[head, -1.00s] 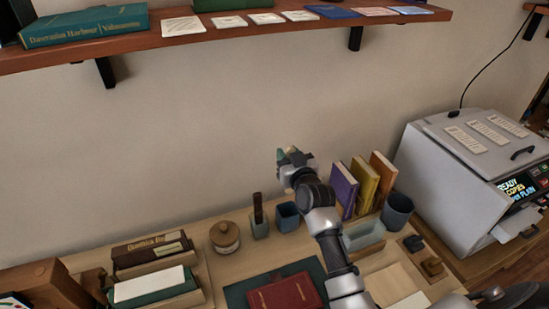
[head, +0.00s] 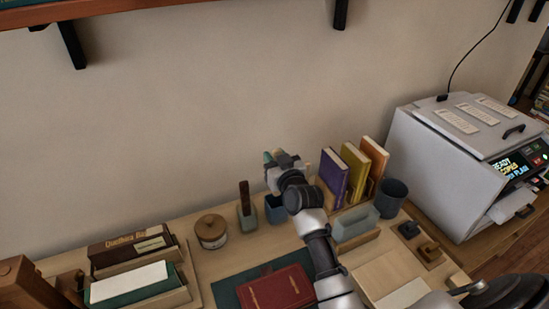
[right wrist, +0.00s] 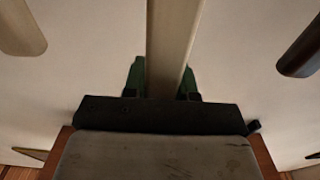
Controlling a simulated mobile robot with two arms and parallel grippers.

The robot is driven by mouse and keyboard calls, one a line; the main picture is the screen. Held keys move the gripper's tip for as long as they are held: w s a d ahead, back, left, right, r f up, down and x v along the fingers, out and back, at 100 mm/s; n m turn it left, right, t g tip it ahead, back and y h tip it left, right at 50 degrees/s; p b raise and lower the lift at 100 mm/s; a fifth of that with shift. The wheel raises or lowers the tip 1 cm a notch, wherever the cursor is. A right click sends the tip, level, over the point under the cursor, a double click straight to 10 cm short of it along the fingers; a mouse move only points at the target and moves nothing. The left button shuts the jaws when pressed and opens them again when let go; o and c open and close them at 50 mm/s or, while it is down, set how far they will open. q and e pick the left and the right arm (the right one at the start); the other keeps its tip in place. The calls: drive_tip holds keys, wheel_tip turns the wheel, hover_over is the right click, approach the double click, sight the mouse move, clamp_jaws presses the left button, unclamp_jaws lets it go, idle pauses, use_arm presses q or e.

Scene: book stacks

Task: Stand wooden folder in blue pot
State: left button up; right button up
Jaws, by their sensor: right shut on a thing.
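The wooden folder (right wrist: 173,45) is a pale, flat strip in the right wrist view, running up between the green fingertips of my right gripper (right wrist: 162,82). My right gripper (head: 271,159) is shut on it. In the head view the gripper is in front of the wall, above the blue pot (head: 275,213); the folder cannot be made out there. The blue pot is a small, dark blue square cup on the desk, partly behind my right arm. My left gripper is not in view.
Left of the blue pot stand a grey-green holder (head: 247,219) with a dark upright stick and a lidded round jar (head: 211,231). Upright books (head: 334,176) and a grey cup (head: 391,197) stand to the right. A red book (head: 282,291) lies in front.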

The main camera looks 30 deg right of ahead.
wheel_tip(320, 180, down, 6)
drive_tip(key=b, duration=0.3)
drive_tip(key=shift+f+b, duration=0.25)
drive_tip(key=shift+b, duration=0.1)
drive_tip(key=o, duration=1)
drive_tip(key=s, duration=1)
drive_tip(key=shift+s+a, duration=0.35)
drive_tip(key=shift+s, duration=0.05)
